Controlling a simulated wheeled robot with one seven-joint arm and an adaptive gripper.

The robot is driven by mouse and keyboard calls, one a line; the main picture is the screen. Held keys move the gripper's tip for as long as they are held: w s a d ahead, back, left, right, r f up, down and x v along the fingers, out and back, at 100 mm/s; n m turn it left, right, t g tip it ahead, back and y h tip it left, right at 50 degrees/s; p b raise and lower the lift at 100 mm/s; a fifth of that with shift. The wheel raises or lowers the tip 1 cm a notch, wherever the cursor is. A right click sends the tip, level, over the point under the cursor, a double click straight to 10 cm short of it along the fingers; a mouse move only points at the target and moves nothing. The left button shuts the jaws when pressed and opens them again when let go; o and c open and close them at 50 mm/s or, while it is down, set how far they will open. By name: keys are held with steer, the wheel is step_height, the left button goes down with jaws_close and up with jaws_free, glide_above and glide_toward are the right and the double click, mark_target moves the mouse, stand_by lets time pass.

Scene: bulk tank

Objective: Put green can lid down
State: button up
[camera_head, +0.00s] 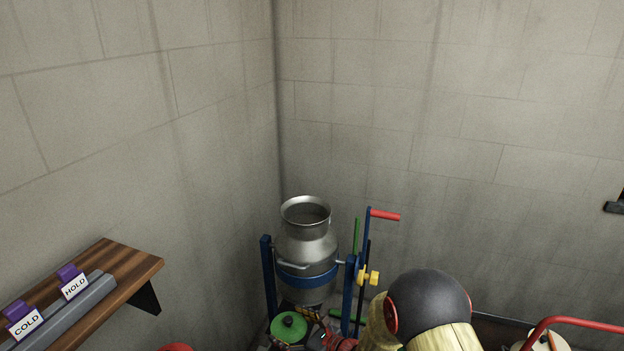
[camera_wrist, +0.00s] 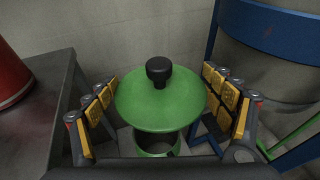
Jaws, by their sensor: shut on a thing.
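The green can lid (camera_head: 289,328) is a round domed disc with a black knob, low in front of the metal can in the head view. In the wrist view the lid (camera_wrist: 160,103) sits level between the yellow-padded fingers of my gripper (camera_wrist: 160,108), which is shut on it. A green ring-like part shows below the disc. In the head view my gripper (camera_head: 296,329) is partly cut off by the bottom edge. The metal can (camera_head: 307,249) stands upright with its mouth open. I cannot tell whether the lid touches anything beneath it.
A blue stand (camera_head: 347,296) with a red-handled crank (camera_head: 384,215) holds the can in the wall corner. A wooden shelf (camera_head: 120,262) with COLD and HOLD tags is at left. In the wrist view a red object (camera_wrist: 12,78) stands on a grey surface (camera_wrist: 47,108).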

steer(key=d+r+m+t+h+b, duration=0.1)
steer(key=d+r, duration=0.5)
steer(key=d, duration=0.7)
steer(key=d+r+m+t+h+b, duration=0.2)
steer(key=d+r+m+t+h, duration=0.2)
steer(key=d, duration=0.9)
steer(key=shift+r+m+h, duration=1)
steer(key=shift+r+h, duration=0.1)
steer(key=shift+h, duration=0.1)
steer(key=shift+d, duration=0.15)
